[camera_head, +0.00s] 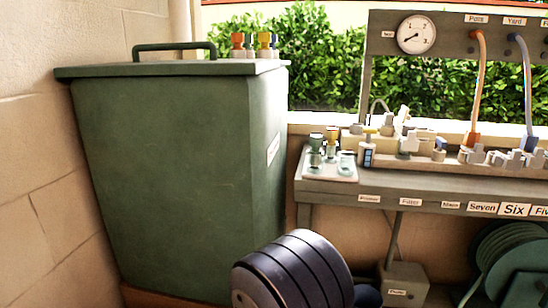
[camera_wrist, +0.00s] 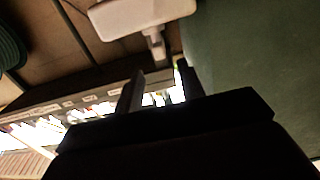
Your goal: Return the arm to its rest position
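My gripper (camera_wrist: 160,68) shows in the wrist view with its two dark fingers apart. Bright background shows between them and nothing is held. The dark ribbed part low in the middle of the head view is a link of my arm. The gripper itself cannot be made out in the head view. In the wrist view the fingers point toward the bench edge (camera_wrist: 70,104), with the green bin wall (camera_wrist: 250,50) to their right.
A tall green lidded bin (camera_head: 170,170) stands left. A grey bench (camera_head: 440,190) carries several valves and fittings; a gauge (camera_head: 416,34) and hoses are above it. A grey box (camera_head: 404,285) and a hose reel (camera_head: 515,255) are below.

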